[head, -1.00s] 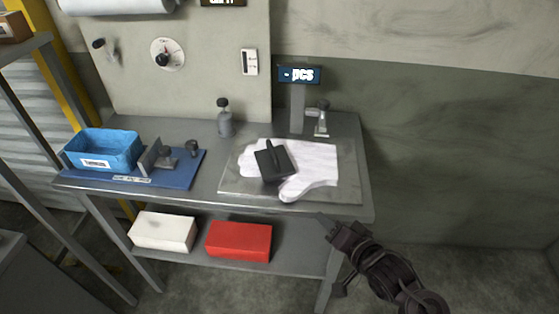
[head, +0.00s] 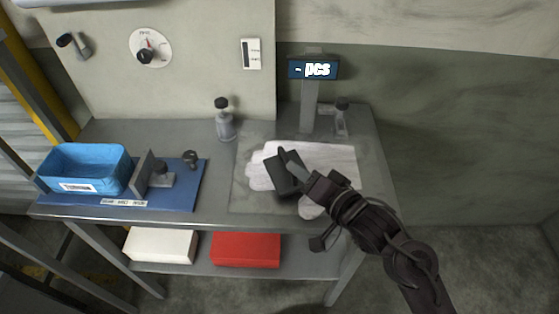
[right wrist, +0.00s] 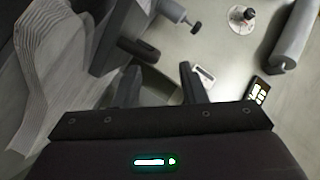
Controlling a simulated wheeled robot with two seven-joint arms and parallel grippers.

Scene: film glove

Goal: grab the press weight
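The press weight is a black plate with an upright handle (head: 279,179). It lies on the white glove-shaped film (head: 335,160) on a grey plate on the bench. My right gripper (head: 299,172) reaches in from the lower right and covers part of the weight's right side beside the handle. Whether it touches the weight cannot be told. In the right wrist view its two dark fingers (right wrist: 155,88) stand apart, with nothing clearly between them. My left gripper is not in view.
A display post (head: 311,95) and a small stand (head: 342,120) are behind the film. A bottle (head: 225,125) stands to their left. A blue bin (head: 85,168) and a metal fixture (head: 143,176) are on a blue mat at left. White and red boxes (head: 245,250) sit below.

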